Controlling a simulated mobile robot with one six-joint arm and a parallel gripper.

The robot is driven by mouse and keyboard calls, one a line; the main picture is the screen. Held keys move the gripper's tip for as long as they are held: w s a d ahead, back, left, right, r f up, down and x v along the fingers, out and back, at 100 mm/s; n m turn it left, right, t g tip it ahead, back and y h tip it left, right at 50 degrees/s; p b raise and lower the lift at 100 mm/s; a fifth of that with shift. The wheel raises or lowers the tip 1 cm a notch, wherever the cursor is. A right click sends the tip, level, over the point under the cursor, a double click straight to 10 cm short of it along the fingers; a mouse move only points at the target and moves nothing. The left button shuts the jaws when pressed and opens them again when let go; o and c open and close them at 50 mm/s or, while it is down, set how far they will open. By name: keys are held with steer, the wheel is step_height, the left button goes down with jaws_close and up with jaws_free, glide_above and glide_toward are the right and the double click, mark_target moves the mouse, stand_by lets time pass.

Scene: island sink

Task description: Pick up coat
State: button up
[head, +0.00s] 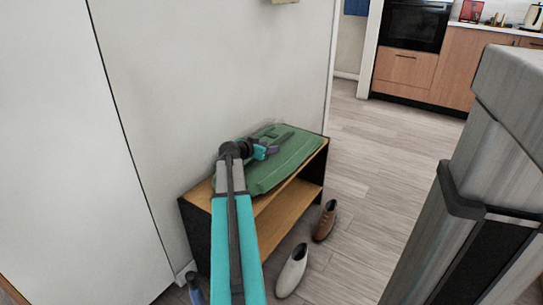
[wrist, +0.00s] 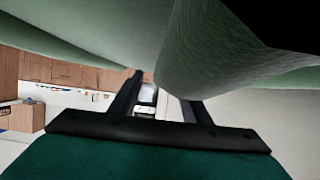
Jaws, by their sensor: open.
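The green coat (head: 292,162) lies folded flat on top of a low wooden shoe bench (head: 267,213) against the wall. My gripper (head: 283,141) is over the coat, low and close to its surface, towards the wall side. In the wrist view the pale green cloth of the coat (wrist: 225,55) fills the top of the picture. A fold of it hangs down by my open gripper (wrist: 165,88) and partly covers the right finger's tip. I cannot tell whether the cloth touches the fingers.
A white shoe (head: 292,270) and a brown shoe (head: 325,221) stand on the floor by the bench. A blue-grey shoe (head: 195,289) is at its near left end. The white wall (head: 220,75) is close behind. Wooden floor (head: 385,165) is free to the right.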

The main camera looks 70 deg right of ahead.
steer(key=shift+c, duration=0.4)
jaws_close()
steer(key=shift+r, duration=0.15)
